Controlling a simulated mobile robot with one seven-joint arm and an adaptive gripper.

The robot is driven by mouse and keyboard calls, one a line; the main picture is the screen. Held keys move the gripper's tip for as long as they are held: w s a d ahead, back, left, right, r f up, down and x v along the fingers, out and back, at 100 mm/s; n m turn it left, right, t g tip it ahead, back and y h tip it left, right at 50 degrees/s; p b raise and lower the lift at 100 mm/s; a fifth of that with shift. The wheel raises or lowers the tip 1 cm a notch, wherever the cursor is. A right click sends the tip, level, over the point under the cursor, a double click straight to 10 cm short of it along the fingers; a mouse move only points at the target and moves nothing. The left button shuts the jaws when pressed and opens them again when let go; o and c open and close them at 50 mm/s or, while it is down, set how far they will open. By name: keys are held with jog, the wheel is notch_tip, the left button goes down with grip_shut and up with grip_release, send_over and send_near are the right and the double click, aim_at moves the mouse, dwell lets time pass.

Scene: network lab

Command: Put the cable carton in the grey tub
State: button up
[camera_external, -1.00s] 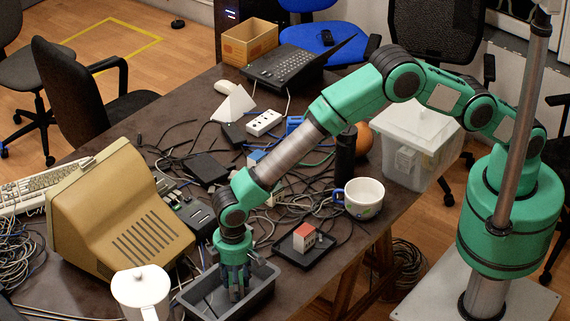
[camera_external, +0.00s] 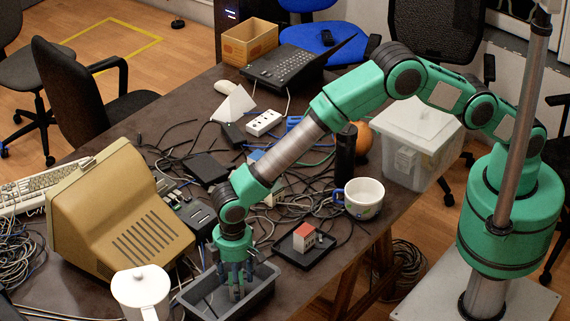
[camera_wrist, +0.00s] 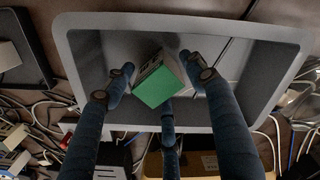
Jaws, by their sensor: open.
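The grey tub (camera_external: 262,296) stands at the near edge of the table; its rim (camera_wrist: 200,25) fills much of the wrist view. A small carton (camera_wrist: 155,87) with a green face and pale, dark-marked sides sits inside the tub in the wrist view; I take it as the cable carton. It is tilted in that picture and hidden by the fingers in the external view. My gripper (camera_external: 237,288) points down into the tub. In the wrist view my gripper (camera_wrist: 160,80) is open, its fingers spread around the carton with gaps visible.
A red-and-white box (camera_external: 305,237) sits on a small black tray (camera_external: 312,253) right of the tub. A white lidded pot (camera_external: 140,290) stands close left, with a beige monitor (camera_external: 120,215) behind it. A white mug (camera_external: 364,198) and many loose cables lie farther back.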

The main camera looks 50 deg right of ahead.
notch_tip(320, 180, up, 11)
jog(key=p, duration=0.2)
dwell(0.3)
dwell(0.5)
dwell(0.4)
